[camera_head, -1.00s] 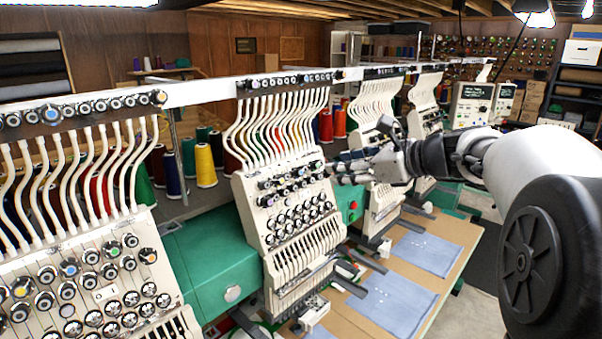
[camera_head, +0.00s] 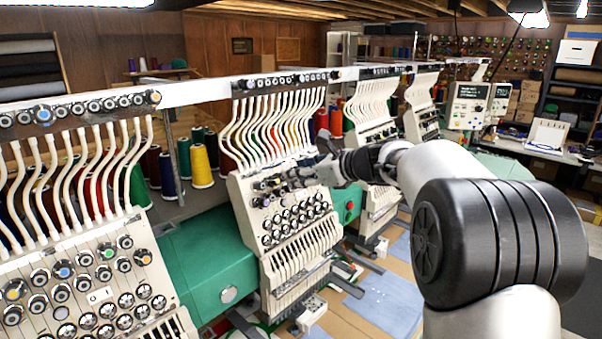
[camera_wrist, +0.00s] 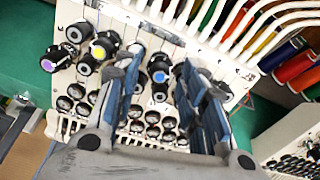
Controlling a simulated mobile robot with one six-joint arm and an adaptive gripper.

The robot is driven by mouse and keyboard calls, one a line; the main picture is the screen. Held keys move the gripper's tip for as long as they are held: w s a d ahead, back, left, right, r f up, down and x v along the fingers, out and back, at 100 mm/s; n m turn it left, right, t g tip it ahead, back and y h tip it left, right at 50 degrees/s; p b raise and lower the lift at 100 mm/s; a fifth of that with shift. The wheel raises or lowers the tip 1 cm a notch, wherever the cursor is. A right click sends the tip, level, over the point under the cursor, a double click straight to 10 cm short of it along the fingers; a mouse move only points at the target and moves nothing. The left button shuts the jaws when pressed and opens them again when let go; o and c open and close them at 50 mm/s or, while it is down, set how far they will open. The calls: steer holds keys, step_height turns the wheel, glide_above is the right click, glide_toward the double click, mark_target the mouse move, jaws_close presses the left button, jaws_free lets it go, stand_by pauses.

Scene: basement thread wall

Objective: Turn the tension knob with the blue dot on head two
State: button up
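Head two (camera_head: 262,222), a cream panel with rows of black knobs, stands mid-picture in the head view, and its face fills much of the wrist view (camera_wrist: 148,104). The knob with the blue dot (camera_wrist: 159,75) sits in its upper knob rows. My gripper (camera_wrist: 161,64) is open, its two blue-padded fingers pointing at the panel, one on each side of the blue-dot knob. I cannot tell whether the pads touch it. In the head view, my gripper (camera_head: 296,179) partly hides the upper knobs, and the blue dot cannot be made out there.
Knobs with a yellow dot (camera_wrist: 99,52) and a purple dot (camera_wrist: 48,65) are left of my gripper. A nearer head (camera_head: 85,285) at lower left also bears a blue-dot knob (camera_head: 63,269). Another head (camera_head: 372,130) stands to the right. Pale thread tubes rise above the panels.

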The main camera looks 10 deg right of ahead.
steer(key=shift+c, duration=0.2)
jaws_close()
steer(key=shift+n, duration=0.3)
steer(key=n+b, duration=1.5)
steer(key=n, duration=0.8)
stand_by(0.6)
